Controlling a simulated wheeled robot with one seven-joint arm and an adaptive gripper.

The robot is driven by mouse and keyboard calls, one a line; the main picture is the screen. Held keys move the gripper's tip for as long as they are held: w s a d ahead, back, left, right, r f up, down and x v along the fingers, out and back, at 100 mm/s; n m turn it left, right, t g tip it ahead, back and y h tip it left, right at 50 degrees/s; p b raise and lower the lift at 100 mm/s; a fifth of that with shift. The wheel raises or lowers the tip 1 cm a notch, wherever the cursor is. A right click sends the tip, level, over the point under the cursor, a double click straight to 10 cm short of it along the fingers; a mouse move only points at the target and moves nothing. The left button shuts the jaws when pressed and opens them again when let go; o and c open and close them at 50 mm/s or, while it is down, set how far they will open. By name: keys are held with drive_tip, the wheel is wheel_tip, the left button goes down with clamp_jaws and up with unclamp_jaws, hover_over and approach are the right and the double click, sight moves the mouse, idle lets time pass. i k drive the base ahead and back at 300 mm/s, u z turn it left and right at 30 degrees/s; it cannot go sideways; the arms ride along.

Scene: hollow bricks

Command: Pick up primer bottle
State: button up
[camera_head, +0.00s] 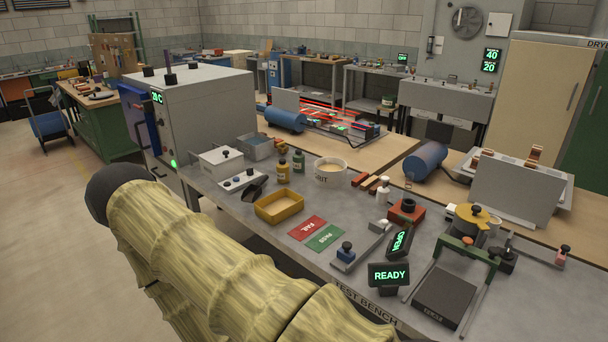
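Several small bottles stand on the grey test bench (225,195). An amber bottle (283,172) with a dark cap stands upright behind the yellow tray. A dark green bottle (298,162) stands just right of it and a little farther back. The labels are too small to read, so I cannot tell which one is the primer bottle. My arm, in a pale yellow sleeve, crosses the lower left in front of the bench. My gripper is not in view.
A yellow tray (279,206), a grey tub (256,147) and a white pot (330,172) stand near the bottles. Red (307,228) and green (325,238) cards lie in front. A READY display (389,276) and a black-plated stand (445,297) occupy the front right.

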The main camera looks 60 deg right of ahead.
sight(282, 172)
drive_tip(key=k, duration=0.1)
drive_tip(key=z, duration=0.95)
